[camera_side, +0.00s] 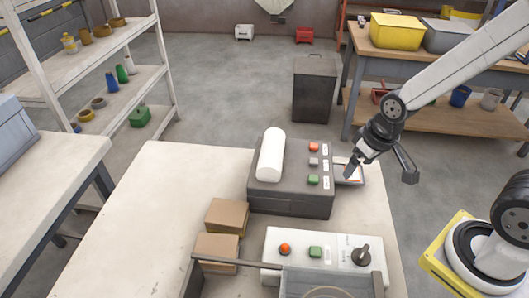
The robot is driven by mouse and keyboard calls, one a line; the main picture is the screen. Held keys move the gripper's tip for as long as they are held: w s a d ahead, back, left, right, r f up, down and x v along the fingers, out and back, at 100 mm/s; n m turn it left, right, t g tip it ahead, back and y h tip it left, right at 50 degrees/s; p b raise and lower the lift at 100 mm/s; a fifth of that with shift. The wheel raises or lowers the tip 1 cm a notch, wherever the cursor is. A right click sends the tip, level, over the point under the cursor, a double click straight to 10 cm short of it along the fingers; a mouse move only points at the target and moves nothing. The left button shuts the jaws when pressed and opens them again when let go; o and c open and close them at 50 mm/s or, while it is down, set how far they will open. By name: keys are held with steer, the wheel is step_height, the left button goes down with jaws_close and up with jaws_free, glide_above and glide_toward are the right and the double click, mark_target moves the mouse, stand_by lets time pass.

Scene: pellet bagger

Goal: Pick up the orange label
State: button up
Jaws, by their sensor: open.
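A small pale tray (343,163) sits at the right side of the dark grey machine box. A thin orange strip (353,181), which looks like the orange label, shows on it, partly hidden by my near finger. My gripper (380,175) is open, with one finger over the tray and the other out to the right, past the table edge. I see nothing held between the fingers. Whether the finger touches the label I cannot tell.
The dark grey box (290,205) with a white roll (271,155) and buttons stands left of my gripper. A white control panel (318,252) and brown cartons (227,216) are nearer the front. The table's left part is clear.

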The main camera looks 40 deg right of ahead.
steer(key=w+d+f+m+g, duration=0.1)
steer(key=w+d+f+m, duration=0.1)
steer(key=m, duration=1.1)
steer(key=w+d+f+m+g, duration=0.1)
steer(key=w+d+m, duration=0.4)
steer(key=m, duration=0.8)
steer(key=shift+w+d+f+m+g, duration=0.3)
steer(key=shift+d+f+m, duration=0.1)
steer(key=shift+d+f, duration=0.55)
steer(key=shift+f, duration=1.25)
steer(key=shift+f, duration=0.15)
steer(key=shift+w+f, duration=0.15)
steer(key=shift+f, duration=2.3)
